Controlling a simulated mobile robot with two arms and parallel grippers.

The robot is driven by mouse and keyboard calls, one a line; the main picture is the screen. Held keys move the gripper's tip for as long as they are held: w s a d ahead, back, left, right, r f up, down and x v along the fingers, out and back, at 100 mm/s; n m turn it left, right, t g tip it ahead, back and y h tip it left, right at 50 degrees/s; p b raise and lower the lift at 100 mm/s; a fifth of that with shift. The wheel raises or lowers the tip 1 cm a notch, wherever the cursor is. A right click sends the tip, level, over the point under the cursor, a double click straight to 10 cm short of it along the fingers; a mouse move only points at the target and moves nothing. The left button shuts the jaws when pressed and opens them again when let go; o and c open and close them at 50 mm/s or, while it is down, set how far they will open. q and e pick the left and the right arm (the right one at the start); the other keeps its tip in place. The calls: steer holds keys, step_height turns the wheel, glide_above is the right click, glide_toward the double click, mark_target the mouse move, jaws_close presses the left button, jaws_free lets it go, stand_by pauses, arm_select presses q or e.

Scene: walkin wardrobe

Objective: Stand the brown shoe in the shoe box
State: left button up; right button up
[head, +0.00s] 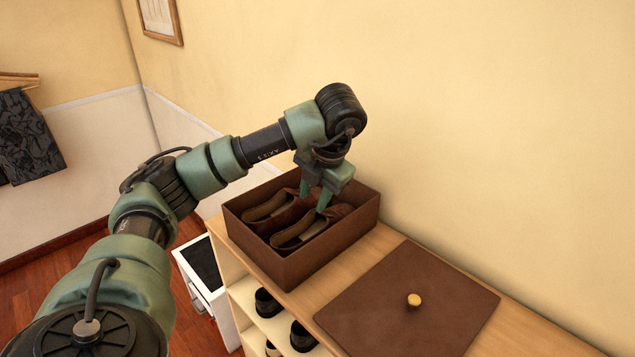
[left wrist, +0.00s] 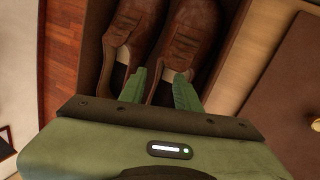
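Two brown shoes, a front one (head: 300,232) and a back one (head: 268,207), stand side by side inside the open brown shoe box (head: 335,243). Both also show in the left wrist view, one at left (left wrist: 130,30) and one at right (left wrist: 188,38). My left gripper (head: 314,201) points down into the box, over the shoes. Whether the fingertips touch the shoes is unclear. My right gripper is out of view.
The box stands on a wooden shelf unit (head: 393,237) against the wall. The brown lid (head: 385,323) with a round knob (head: 414,300) lies to its right. Dark shoes (head: 302,336) sit on the shelf below. A white drawer unit (head: 207,290) stands at left.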

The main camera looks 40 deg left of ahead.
arm_select(q)
steer(key=shift+p+v, duration=0.4)
steer(key=shift+v, duration=1.7)
